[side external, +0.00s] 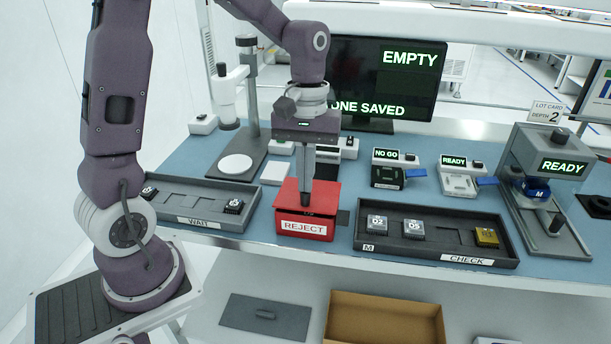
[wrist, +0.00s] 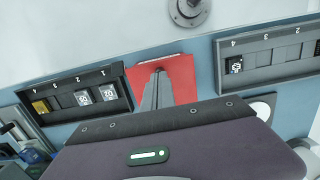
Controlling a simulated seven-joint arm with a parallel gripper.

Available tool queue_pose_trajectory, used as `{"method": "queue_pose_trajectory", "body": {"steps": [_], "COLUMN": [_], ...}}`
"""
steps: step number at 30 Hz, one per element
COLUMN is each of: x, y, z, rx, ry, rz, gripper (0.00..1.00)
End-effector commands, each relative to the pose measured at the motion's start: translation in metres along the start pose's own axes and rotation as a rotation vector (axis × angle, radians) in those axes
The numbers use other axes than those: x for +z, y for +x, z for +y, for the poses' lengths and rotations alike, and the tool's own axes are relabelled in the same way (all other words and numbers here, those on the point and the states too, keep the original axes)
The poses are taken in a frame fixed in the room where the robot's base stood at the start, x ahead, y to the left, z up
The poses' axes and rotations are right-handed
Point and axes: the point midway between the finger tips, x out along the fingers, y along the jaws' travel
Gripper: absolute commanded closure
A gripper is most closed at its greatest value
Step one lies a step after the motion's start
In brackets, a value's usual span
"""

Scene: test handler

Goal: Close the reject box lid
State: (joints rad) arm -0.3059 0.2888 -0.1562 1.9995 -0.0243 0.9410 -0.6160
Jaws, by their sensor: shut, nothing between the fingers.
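The red reject box (side external: 304,228) stands on the blue bench, its white REJECT label facing front. Its red lid (side external: 325,192) lies over the top; a dark line shows under its front edge, and I cannot tell whether it is fully seated. In the wrist view the lid (wrist: 180,75) is a flat red panel covering the opening. My gripper (side external: 305,201) is shut and empty, pointing down at the lid near its front edge. The fingertips (wrist: 158,72) appear at or just above the lid; contact is not certain.
The WAIT tray (side external: 190,222) is left of the box and the CHECK tray (side external: 440,262) is right, both holding small blocks. A stand with a white disc (side external: 236,164) is behind left. NO GO and READY testers (side external: 460,178) are behind right.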

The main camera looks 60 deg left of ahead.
Motion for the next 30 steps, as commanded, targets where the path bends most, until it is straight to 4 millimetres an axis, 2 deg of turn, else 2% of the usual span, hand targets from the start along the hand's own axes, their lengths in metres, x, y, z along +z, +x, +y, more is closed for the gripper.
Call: {"method": "queue_pose_trajectory", "body": {"steps": [5, 14, 17, 24, 30], "x": [0.004, 0.003, 0.005, 0.011, 0.016], "y": [0.012, 0.004, -0.012, -0.078, -0.118], "z": [0.000, 0.001, 0.001, 0.001, 0.001], "rx": [-0.002, 0.000, 0.002, 0.003, 0.001], "ry": [0.001, 0.000, 0.000, 0.000, 0.001], "rz": [-0.002, 0.002, 0.005, 0.007, 0.002], "gripper": [1.00, 1.00, 1.00, 1.00, 1.00]}}
